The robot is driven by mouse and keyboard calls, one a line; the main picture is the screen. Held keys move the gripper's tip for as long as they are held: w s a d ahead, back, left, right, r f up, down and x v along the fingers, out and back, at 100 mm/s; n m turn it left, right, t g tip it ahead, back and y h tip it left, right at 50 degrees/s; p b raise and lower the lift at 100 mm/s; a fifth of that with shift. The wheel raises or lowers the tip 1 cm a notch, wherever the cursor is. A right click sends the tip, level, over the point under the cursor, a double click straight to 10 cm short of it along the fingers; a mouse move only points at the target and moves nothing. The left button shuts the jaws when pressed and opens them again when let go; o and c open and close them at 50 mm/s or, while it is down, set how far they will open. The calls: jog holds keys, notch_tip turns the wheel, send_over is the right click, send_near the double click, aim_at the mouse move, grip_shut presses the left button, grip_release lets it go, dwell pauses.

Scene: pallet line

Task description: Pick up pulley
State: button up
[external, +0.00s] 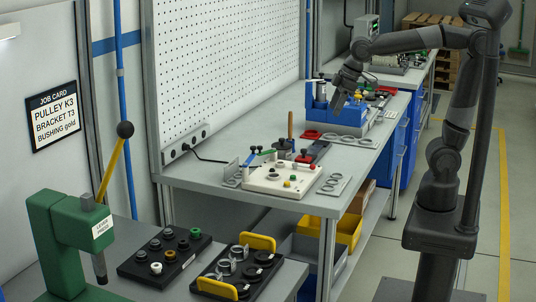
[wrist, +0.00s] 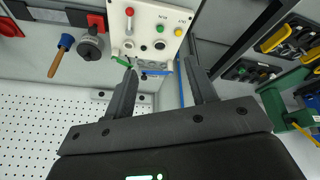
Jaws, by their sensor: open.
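I cannot tell for certain which part is the pulley. Small round parts, mostly dark, with one green and one white (external: 156,268), sit on a black tray (external: 128,269) at the front left in the external view. Grey metal parts (external: 225,267) sit on a second black tray with yellow handles (external: 260,242). Both trays seem to show at the right of the wrist view, small and partly cut off. My gripper (external: 338,101) is over the far part of the bench in the external view, away from these trays. In the wrist view its fingers (wrist: 159,70) are apart with nothing held between them.
A job card (external: 53,115) on the wall reads pulley K3, bracket T3, bushing gold. A green press (external: 67,240) stands at the left front. A white button box (external: 283,179) lies on the bench (external: 210,176). A pegboard (external: 230,65) stands behind it.

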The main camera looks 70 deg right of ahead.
jog(key=w+a+f+n+g, duration=0.15)
jog(key=w+a+n, duration=0.4)
jog(key=a, duration=0.85)
jog(key=n+g, duration=0.3)
jog(key=n, duration=0.4)
send_over(264, 256)
jog(key=d, duration=0.1)
notch_tip(264, 256, down, 17)
jog(key=shift+t, duration=0.25)
jog(key=f, duration=1)
jog(key=shift+a+f, duration=0.1)
jog(key=shift+a, duration=0.3)
jog(key=shift+c, duration=0.2)
jog(key=c, duration=0.7)
jog(key=shift+o, duration=0.2)
